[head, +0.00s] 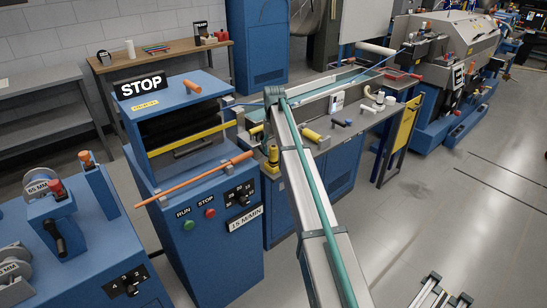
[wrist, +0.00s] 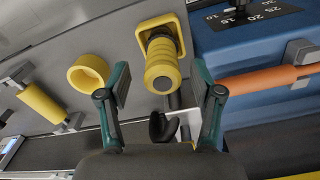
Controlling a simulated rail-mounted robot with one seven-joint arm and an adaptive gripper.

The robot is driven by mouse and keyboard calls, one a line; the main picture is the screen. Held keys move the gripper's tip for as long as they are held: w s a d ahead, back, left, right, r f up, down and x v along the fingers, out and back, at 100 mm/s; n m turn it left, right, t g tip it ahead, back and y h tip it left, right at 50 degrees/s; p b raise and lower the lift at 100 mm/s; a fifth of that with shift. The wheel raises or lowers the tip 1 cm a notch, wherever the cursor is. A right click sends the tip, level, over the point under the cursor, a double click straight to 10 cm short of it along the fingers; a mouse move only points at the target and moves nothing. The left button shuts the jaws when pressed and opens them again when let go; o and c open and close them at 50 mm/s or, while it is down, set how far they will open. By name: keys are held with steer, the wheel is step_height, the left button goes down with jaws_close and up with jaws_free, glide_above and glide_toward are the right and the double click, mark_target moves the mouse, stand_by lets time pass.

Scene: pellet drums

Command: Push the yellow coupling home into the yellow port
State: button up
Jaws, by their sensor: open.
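The yellow coupling (wrist: 160,72) is a ribbed cylinder with a dark section behind its front end, seen in the wrist view. It stands in front of a square yellow frame around a dark opening, which looks like the yellow port (wrist: 179,22). Some dark length shows between the two. My gripper (wrist: 160,84) is open, with one finger on each side of the coupling in the picture and a gap on both sides. I cannot tell its depth relative to the coupling. In the head view my own arm crosses the bench and my gripper cannot be made out.
A hollow yellow ring (wrist: 77,79) lies left of the fingers and a yellow handle (wrist: 40,103) farther left. An orange bar (wrist: 255,82) on the blue machine is close on the right. In the head view, a yellow cylinder (head: 312,135) and other small parts crowd the grey bench.

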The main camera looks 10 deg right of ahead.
mark_target(273, 153)
steer(key=shift+a+f+p, duration=0.1)
steer(key=shift+f+p, duration=0.25)
steer(key=shift+f, duration=1.35)
jaws_close()
